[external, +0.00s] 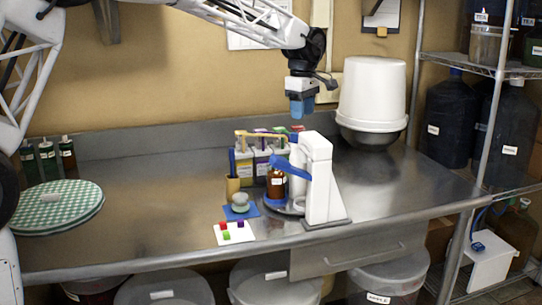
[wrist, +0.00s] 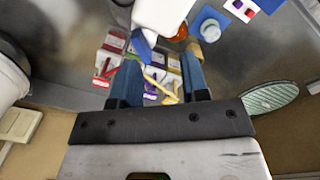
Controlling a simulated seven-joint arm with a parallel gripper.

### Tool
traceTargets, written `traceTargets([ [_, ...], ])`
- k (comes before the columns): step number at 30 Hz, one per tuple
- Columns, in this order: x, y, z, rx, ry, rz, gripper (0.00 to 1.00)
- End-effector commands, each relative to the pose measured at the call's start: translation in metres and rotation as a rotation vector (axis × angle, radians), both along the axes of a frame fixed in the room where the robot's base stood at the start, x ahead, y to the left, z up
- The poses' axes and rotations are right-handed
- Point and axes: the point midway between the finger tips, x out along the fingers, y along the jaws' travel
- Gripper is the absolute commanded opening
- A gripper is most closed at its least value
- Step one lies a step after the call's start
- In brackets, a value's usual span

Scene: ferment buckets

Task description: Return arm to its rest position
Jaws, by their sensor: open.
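My gripper (external: 301,107) is raised above the back of the steel table, over the white stand and the group of small boxes. In the wrist view its two blue fingers (wrist: 160,82) are apart with nothing held between them. My arm reaches in from the upper left of the external view.
The steel table (external: 150,225) holds a white stand (external: 318,180) with a brown bottle (external: 275,184), several small boxes (external: 243,167), a white card with colored cubes (external: 233,233), and a green checkered disc (external: 60,208). A white bucket (external: 372,90) stands right of my gripper. Shelving (external: 495,68) is farther right.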

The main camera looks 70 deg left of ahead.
Motion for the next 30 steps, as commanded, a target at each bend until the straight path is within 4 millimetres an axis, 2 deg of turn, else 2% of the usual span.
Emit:
traceTargets([
  [1,-0.004,-0.016,0.006,0.003,-0.005,-0.044,0.41],
  [8,-0.031,-0.091,0.026,0.020,-0.024,-0.292,0.41],
  [15,-0.069,-0.166,0.040,0.040,-0.043,-0.559,0.41],
  [23,-0.120,-0.240,0.045,0.066,-0.062,-0.848,0.41],
  [30,-0.173,-0.300,0.042,0.094,-0.078,-1.114,0.41],
])
